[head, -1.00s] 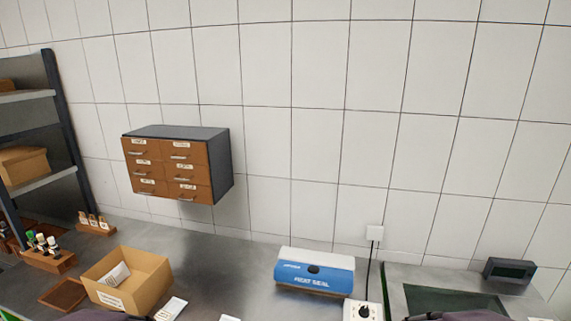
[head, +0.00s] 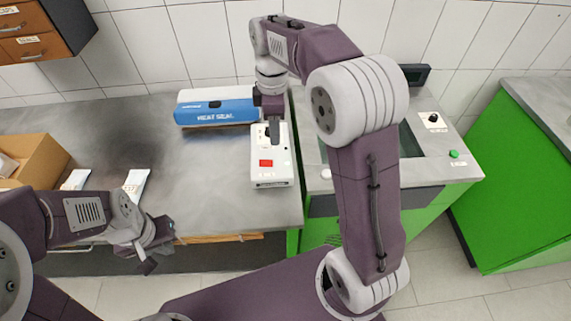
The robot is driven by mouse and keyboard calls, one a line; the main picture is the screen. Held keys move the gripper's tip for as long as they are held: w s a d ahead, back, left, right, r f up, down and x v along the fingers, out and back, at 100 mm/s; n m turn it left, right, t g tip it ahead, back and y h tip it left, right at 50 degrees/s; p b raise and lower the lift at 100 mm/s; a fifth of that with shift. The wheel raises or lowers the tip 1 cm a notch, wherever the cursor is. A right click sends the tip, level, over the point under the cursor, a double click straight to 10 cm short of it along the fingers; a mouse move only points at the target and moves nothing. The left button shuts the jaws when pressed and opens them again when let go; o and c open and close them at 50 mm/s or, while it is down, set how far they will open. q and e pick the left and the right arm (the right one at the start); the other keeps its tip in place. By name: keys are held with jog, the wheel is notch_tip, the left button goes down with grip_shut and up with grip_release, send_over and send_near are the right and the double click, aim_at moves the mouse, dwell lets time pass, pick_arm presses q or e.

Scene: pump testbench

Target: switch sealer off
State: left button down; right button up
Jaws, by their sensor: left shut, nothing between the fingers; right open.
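The sealer is a blue and white box marked HEAT SEAL (head: 215,118) at the back of the grey bench. To its right is a white control box (head: 271,179) with a red patch (head: 266,163) on its near part. My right gripper (head: 273,135) points down at the far part of this control box, where its dial is; it is open. The fingers hide the dial, and I cannot tell whether they touch it. My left gripper (head: 147,266) is shut and empty, low at the bench's front edge, well away from the sealer.
White packets (head: 134,184) and a cardboard box (head: 36,160) are at the left of the bench. A green-sided station (head: 437,200) with a knob and a green button adjoins at right. Drawers (head: 30,32) hang at upper left. The bench middle is clear.

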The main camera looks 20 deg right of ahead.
jog(key=b, duration=0.1)
send_over(272, 163)
jog(key=d, duration=0.1)
notch_tip(272, 163, down, 4)
jog(key=f, duration=0.3)
jog(key=f+b, duration=0.1)
jog(key=f, duration=0.1)
jog(key=a+f, duration=0.1)
jog(key=f, duration=0.2)
jog(key=shift+f, duration=0.35)
jog(key=shift+f+b, duration=0.3)
jog(key=shift+f, duration=0.3)
pick_arm(q)
notch_tip(272, 163, down, 5)
jog(key=shift+a, duration=0.1)
pick_arm(e)
jog(key=shift+c, duration=0.3)
